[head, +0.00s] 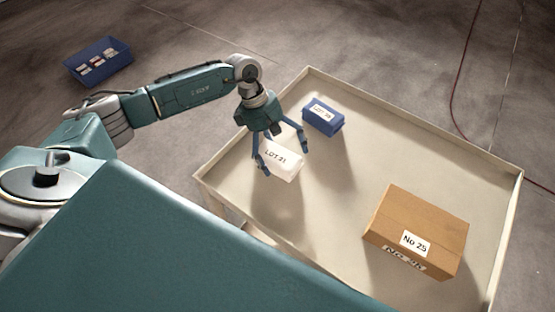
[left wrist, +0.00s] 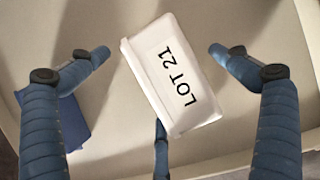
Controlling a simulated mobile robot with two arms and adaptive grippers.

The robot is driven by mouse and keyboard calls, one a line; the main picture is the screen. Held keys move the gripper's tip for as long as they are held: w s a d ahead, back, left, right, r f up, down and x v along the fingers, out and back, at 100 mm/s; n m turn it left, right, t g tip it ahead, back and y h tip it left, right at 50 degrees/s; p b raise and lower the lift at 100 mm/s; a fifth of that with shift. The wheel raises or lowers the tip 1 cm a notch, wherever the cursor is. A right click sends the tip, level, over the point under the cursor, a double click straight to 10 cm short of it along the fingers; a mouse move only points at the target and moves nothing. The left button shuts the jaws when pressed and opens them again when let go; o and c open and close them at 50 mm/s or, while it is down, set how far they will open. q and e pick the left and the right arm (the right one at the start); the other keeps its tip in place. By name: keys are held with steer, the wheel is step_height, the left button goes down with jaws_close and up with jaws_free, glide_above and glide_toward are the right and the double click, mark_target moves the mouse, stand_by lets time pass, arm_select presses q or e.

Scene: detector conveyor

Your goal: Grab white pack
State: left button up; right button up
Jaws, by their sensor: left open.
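The white pack (head: 280,160), marked LOT 21, lies in the cream tray (head: 230,205) near its left side. My left gripper (head: 281,158) is open above the pack, with its fingers spread on either side of it. In the left wrist view the white pack (left wrist: 172,75) sits tilted between the spread fingers of the left gripper (left wrist: 157,80). A gap shows between the fingers and the pack there. A third finger partly hides behind the pack's lower edge. My right gripper is not in view.
A blue pack (head: 323,117) stands in the tray just behind the white pack. A brown box (head: 417,231), labelled No 25, stands at the tray's right. The tray has a low raised rim. A blue crate (head: 98,62) with small items sits on the floor at far left.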

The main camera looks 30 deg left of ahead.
arm_select(q)
steer(key=shift+f+b, duration=0.2)
steer(key=shift+b, duration=0.1)
stand_by(0.4)
steer(key=c, duration=1.7)
steer(key=shift+r, duration=0.1)
